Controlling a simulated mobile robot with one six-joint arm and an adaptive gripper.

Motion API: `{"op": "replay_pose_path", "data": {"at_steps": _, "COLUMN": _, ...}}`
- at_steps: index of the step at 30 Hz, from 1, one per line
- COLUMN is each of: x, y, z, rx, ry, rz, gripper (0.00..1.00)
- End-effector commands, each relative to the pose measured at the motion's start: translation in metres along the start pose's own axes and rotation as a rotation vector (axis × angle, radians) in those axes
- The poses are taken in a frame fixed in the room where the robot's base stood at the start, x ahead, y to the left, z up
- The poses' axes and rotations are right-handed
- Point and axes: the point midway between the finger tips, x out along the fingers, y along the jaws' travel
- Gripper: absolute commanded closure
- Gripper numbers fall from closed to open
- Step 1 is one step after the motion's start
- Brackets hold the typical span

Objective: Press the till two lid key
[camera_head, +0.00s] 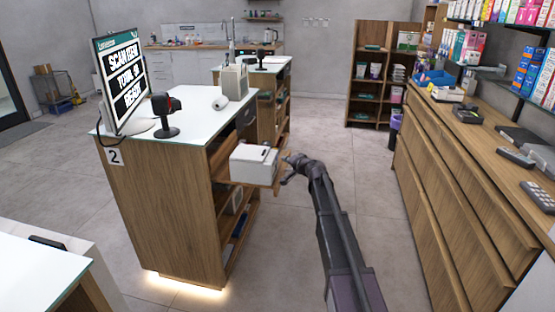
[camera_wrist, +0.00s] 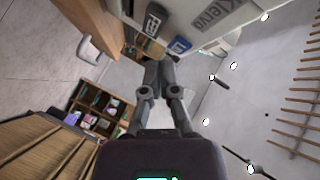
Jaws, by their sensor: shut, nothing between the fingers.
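The till counter marked "2" (camera_head: 115,156) stands at left centre. A white box-shaped device (camera_head: 253,163) sits on a wooden shelf (camera_head: 266,187) sticking out from its right side. In the wrist view, the white device (camera_wrist: 215,25) fills the top, with "Klervo" lettering, a dark grey key (camera_wrist: 154,20) and a blue key (camera_wrist: 180,45) on its face. Which key is the lid key I cannot tell. My gripper (camera_head: 288,163) is just right of the device. In the wrist view, its fingertips (camera_wrist: 157,66) are together and empty, just below the keys; contact cannot be told.
A wooden drawer counter (camera_head: 455,170) runs along the right. The floor (camera_head: 318,125) behind my gripper is clear.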

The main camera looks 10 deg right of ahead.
Motion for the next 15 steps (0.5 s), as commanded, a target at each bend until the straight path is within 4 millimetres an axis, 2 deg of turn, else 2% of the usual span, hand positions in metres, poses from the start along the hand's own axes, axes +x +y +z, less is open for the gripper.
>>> {"op": "replay_pose_path", "data": {"at_steps": 15, "x": 0.0066, "y": -0.0054, "z": 0.0053, "rx": 0.0, "ry": -0.001, "rz": -0.001, "gripper": 1.0}}
